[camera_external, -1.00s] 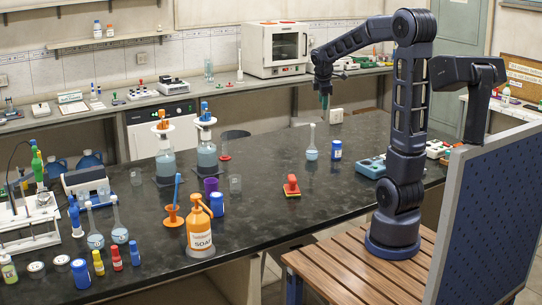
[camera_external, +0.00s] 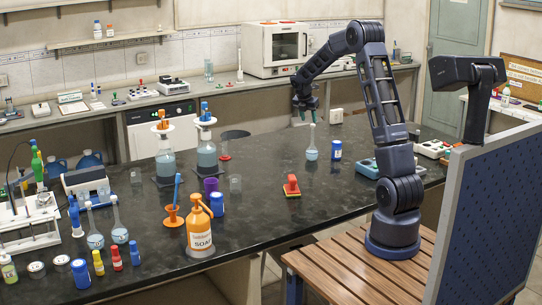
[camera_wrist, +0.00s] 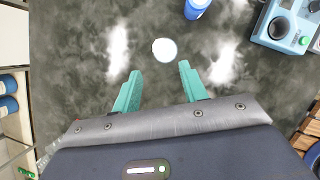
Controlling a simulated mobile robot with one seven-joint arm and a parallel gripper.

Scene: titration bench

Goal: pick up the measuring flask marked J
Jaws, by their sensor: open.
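A clear measuring flask with a long neck and pale blue liquid (camera_external: 311,153) stands upright on the dark bench, right of centre. Two similar flasks stand at the front left: one (camera_external: 95,240) beside another (camera_external: 119,234). I cannot read a J on any of them. My gripper (camera_external: 306,118) is above the bench near the top of the lone flask's neck, apart from its body. In the wrist view my gripper (camera_wrist: 160,72) has its green fingers apart with nothing between them. A pale round shape (camera_wrist: 164,51) lies just beyond the fingertips, apparently that flask from above.
A blue-labelled container (camera_external: 336,150) stands close to the right of the lone flask; it also shows in the wrist view (camera_wrist: 196,8). A blue instrument (camera_external: 370,168) is farther right.

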